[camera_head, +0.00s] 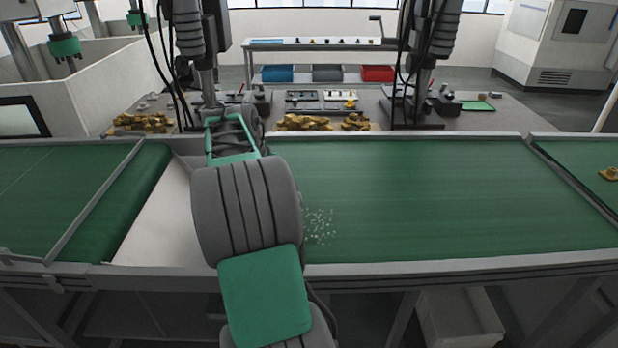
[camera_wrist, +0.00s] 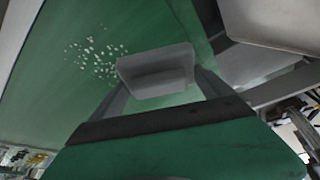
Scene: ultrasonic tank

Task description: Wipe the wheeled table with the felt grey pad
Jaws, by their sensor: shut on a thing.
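The felt grey pad (camera_wrist: 155,60) is held between the fingers of my gripper (camera_wrist: 158,86) in the wrist view. My gripper is shut on it. In the head view my arm hides the gripper and the pad. The wide green surface (camera_head: 430,195) with grey rims lies in front of me; I see no wheels on it. A patch of small white specks (camera_head: 319,226) lies on it, just right of my arm. The specks also show in the wrist view (camera_wrist: 95,55), left of the pad. I cannot tell whether the pad touches the surface.
Brown parts (camera_head: 303,123) lie on a grey bench behind the green surface. Two dark hanging arms stand there. A back table (camera_head: 320,45) has blue, grey and red bins below. A pale bin (camera_head: 460,318) sits under the front rim. The green surface right of the specks is clear.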

